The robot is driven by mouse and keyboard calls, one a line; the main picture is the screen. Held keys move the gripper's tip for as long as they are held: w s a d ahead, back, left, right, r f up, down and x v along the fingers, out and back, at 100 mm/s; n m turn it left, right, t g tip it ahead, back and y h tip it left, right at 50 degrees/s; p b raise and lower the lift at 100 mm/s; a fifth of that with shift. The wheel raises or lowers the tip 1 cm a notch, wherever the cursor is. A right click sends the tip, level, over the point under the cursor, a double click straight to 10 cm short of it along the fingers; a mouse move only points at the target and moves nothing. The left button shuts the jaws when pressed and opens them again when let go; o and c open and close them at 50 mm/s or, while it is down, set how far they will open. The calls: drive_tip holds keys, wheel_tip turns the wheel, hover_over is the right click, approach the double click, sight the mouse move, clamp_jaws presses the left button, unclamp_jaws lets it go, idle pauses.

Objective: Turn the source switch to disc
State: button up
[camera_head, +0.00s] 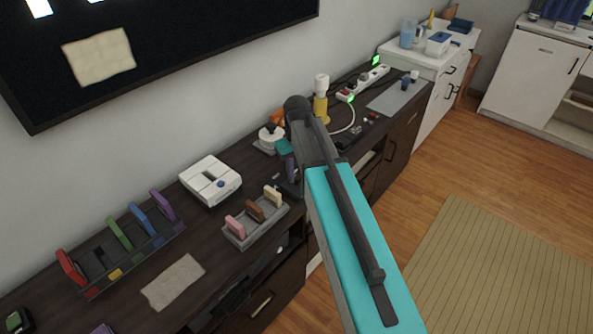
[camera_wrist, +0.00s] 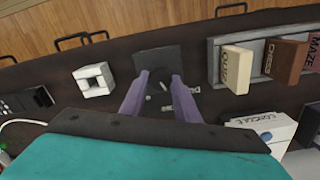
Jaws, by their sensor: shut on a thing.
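My gripper (camera_wrist: 160,80) has two purple fingers pointing down at a dark square block (camera_wrist: 158,60) on the dark cabinet top in the wrist view. I take this block to be the source switch. The fingers are closed in on a small part at it, which they largely hide. Small pale labels (camera_wrist: 193,90) lie around the fingers, too small to read. In the head view my gripper (camera_head: 290,168) is low over the cabinet, mostly behind my own arm, and the switch is hidden there.
A tray (camera_head: 236,236) of upright cartridges stands close by. A white console (camera_head: 211,180) and a joystick (camera_head: 270,134) are behind it. A small white object (camera_wrist: 94,80) is left of the fingers in the wrist view. A rack (camera_head: 135,262) of coloured cartridges stands farther left.

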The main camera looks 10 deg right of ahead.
sight(297, 176)
drive_tip(key=shift+n+p, duration=0.45)
drive_tip(key=shift+n, duration=1.45)
drive_tip(key=o, duration=1)
drive_tip(key=shift+o, duration=0.2)
drive_tip(key=shift+r, duration=0.15)
wheel_tip(297, 176, up, 14)
drive_tip(key=b, duration=0.2)
drive_tip(key=shift+f, duration=0.25)
